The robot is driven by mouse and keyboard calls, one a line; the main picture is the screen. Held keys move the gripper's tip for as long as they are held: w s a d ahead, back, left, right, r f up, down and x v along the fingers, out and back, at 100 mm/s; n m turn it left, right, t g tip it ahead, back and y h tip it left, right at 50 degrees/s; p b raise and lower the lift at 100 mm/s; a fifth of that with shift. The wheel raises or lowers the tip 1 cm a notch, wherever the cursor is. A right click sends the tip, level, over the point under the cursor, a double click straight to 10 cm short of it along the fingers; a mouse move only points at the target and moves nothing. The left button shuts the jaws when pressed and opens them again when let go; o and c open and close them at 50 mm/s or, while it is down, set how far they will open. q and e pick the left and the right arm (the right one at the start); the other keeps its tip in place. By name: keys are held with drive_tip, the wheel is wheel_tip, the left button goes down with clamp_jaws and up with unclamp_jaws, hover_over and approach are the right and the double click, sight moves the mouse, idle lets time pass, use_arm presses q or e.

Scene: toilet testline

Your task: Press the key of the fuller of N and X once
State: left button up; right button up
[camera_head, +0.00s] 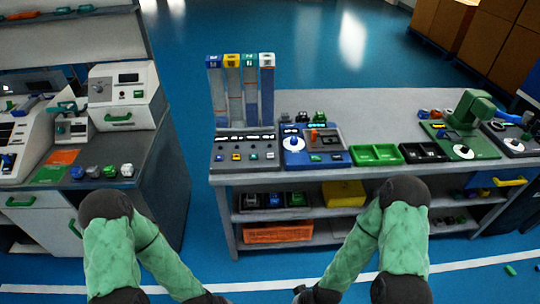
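A dispenser-like unit stands at the left end of the middle bench, with several tall clear columns in a row. Their caps are blue (214,62), yellow (232,60), green (250,60) and white (267,59). My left gripper (208,298) and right gripper (316,294) are low at the bottom edge, partly cut off, away from the panel.
Right of the panel are a blue device with a white dial (293,143), a green tray (377,154), a black tray (423,152) and a green machine (470,110). An orange crate (278,232) and yellow box (344,194) sit on the shelf below. A left bench (150,150) holds instruments.

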clamp_jaws()
idle(1.2)
